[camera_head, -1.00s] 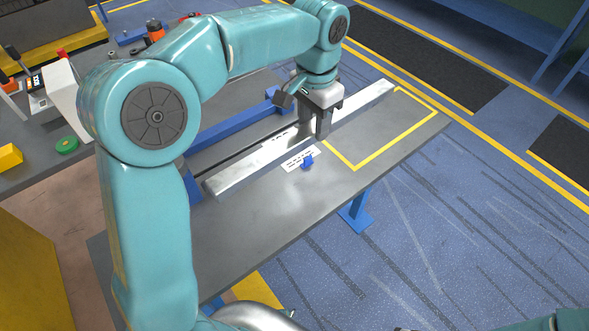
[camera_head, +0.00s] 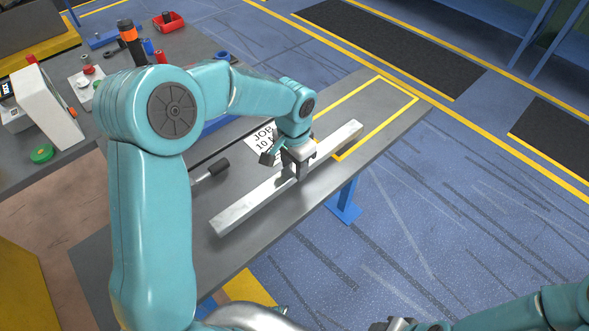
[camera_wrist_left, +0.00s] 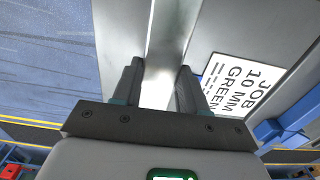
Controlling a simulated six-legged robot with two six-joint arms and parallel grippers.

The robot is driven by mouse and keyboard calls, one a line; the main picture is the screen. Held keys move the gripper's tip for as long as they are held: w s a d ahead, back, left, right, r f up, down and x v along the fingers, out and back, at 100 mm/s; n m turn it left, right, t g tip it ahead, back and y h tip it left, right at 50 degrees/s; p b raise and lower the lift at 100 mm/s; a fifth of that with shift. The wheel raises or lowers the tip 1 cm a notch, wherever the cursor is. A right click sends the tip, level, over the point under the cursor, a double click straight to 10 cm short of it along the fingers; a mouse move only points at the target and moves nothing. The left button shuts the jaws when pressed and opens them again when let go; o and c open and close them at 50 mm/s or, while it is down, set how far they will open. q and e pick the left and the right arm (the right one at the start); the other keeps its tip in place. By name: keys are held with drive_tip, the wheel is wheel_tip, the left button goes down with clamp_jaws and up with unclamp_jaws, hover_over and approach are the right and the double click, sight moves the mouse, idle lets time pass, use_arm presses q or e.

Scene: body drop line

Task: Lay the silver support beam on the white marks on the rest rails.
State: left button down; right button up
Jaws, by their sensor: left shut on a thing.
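The silver support beam (camera_head: 250,204) runs diagonally over the front part of the grey table (camera_head: 130,262). My left gripper (camera_head: 296,170) is shut on it near its middle. In the left wrist view, the beam (camera_wrist_left: 166,62) runs between the two fingers. It appears to be held above the tabletop, but the gap is hard to judge. I cannot make out the rest rails with their white marks clearly; a blue bar (camera_head: 217,125) shows partly behind my left arm. My right arm enters at bottom right, with its gripper (camera_head: 394,325) cut off by the frame edge.
A white job card (camera_head: 262,139) and a black-handled tool (camera_head: 211,171) lie on the table behind the beam. A yellow outline (camera_head: 398,108) marks the far right end. A red bin (camera_head: 168,22), an orange-topped cylinder (camera_head: 130,40) and a green disc (camera_head: 42,153) stand at the back left.

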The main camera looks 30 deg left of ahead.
use_arm(q)
drive_tip(key=shift+f, duration=1.05)
drive_tip(key=shift+f, duration=0.1)
drive_tip(key=c, duration=1)
unclamp_jaws()
drive_tip(key=shift+f, duration=0.1)
drive_tip(key=o, duration=0.4)
